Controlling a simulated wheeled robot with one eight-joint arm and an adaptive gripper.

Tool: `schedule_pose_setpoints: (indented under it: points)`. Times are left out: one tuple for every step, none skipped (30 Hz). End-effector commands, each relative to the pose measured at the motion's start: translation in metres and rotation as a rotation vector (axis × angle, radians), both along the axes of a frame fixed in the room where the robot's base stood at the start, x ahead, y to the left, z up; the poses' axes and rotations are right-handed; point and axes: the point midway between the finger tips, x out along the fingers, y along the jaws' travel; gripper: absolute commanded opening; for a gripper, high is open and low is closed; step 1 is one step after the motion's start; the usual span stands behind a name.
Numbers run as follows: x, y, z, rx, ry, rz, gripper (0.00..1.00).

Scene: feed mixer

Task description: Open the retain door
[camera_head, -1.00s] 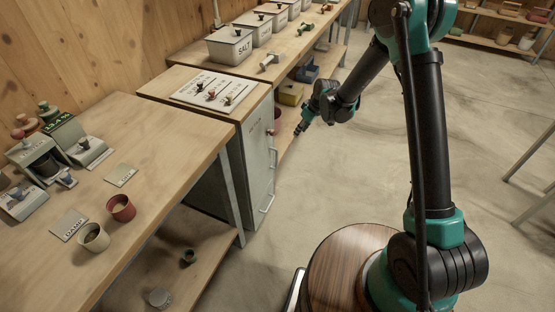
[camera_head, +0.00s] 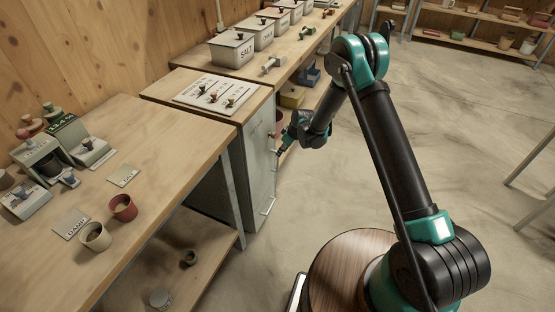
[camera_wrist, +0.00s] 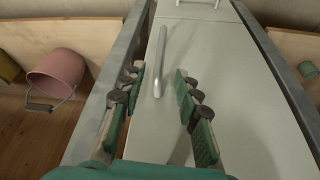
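The retain door (camera_head: 260,180) is the pale grey front of the cabinet under the worktop, and it looks closed. Its label is too small to read. In the wrist view the door (camera_wrist: 225,75) fills the middle, with a metal bar handle (camera_wrist: 162,60) on it. My gripper (camera_head: 279,152) is at the door front, near the handle side. In the wrist view my gripper (camera_wrist: 160,88) is open, with one finger on each side of the handle's near end. Both fingers look apart from the bar; the depth between them is hard to tell.
A panel with small knobs (camera_head: 215,93) sits on the cabinet top. A bench with cups (camera_head: 123,208) stands at the left. A pink bucket (camera_wrist: 58,75) lies beside the cabinet in the wrist view. The floor (camera_head: 440,150) to the right is clear.

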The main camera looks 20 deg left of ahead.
Motion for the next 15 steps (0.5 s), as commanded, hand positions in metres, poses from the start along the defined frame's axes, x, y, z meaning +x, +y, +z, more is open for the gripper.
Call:
schedule_pose_setpoints:
  points:
    - [0.001, 0.004, -0.009, 0.0, 0.0, 0.0, 0.33]
    - [0.002, 0.006, -0.014, 0.0, 0.0, 0.0, 0.33]
    - [0.002, 0.008, -0.02, 0.0, 0.0, 0.0, 0.33]
    - [0.003, 0.01, -0.025, 0.0, 0.0, 0.0, 0.33]
    - [0.004, 0.012, -0.03, 0.0, 0.0, 0.0, 0.33]
    - [0.004, 0.014, -0.036, 0.0, 0.0, 0.0, 0.33]
    - [0.005, 0.016, -0.04, 0.0, 0.0, 0.0, 0.33]
    - [0.005, 0.017, -0.044, 0.0, 0.0, 0.0, 0.33]
    - [0.006, 0.019, -0.049, 0.0, 0.0, 0.0, 0.33]
    - [0.006, 0.021, -0.052, 0.0, 0.0, 0.0, 0.33]
    - [0.006, 0.022, -0.055, 0.0, 0.0, 0.0, 0.33]
    - [0.007, 0.023, -0.059, 0.0, 0.0, 0.001, 0.33]
    - [0.007, 0.024, -0.061, 0.0, 0.0, 0.0, 0.33]
    - [0.007, 0.025, -0.063, 0.0, 0.0, 0.0, 0.33]
    - [0.007, 0.026, -0.065, 0.0, 0.0, 0.0, 0.33]
